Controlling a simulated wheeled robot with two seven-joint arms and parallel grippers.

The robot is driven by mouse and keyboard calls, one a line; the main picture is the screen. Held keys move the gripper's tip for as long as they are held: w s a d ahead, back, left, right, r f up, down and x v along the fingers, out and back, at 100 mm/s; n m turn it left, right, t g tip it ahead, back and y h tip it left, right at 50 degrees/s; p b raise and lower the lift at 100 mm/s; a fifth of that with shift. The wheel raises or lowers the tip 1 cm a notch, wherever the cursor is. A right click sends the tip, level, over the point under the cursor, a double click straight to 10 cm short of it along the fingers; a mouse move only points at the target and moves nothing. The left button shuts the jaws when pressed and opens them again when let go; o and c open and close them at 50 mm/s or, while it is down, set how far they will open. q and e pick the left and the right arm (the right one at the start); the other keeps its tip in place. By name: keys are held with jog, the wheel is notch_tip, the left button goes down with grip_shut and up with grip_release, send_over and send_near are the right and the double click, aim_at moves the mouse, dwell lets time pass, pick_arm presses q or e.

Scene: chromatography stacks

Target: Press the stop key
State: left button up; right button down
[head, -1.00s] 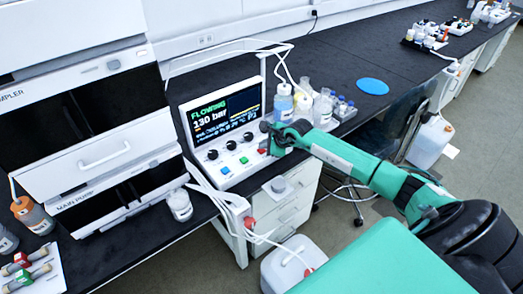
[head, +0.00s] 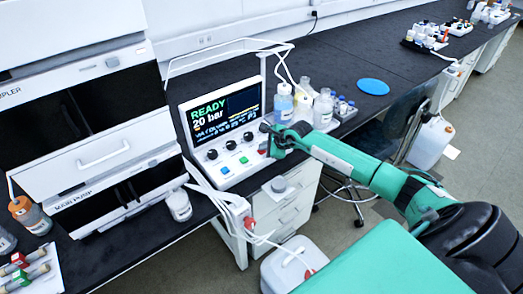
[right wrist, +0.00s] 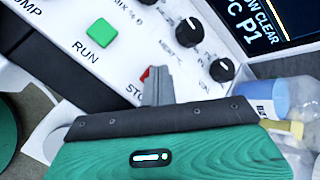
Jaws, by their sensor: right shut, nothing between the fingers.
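The control box (head: 225,155) stands on the black bench with its screen (head: 222,115) reading "READY" and "20 bar". The stop key is a red key (right wrist: 146,75) in the right wrist view, mostly hidden behind my gripper's fingertips, with part of its "STO" label showing. My right gripper (right wrist: 157,82) is shut and empty, its fingertips at the stop key; I cannot tell whether they touch it. In the head view the right gripper (head: 268,137) covers the right end of the key row. My left gripper is not in view.
A green RUN key (right wrist: 95,40) and black knobs (right wrist: 188,32) sit near the fingertips. Bottles (head: 284,102) stand right of the box. A white jar (head: 180,206) and white tubing lie at the bench's front. A blue disc (head: 372,86) lies farther back.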

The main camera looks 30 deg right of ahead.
aim_at(264, 152)
jog(key=shift+r+p, duration=0.5)
jog(key=shift+r, duration=0.45)
jog(key=shift+r+p, duration=1.3)
jog(key=shift+r, duration=1.2)
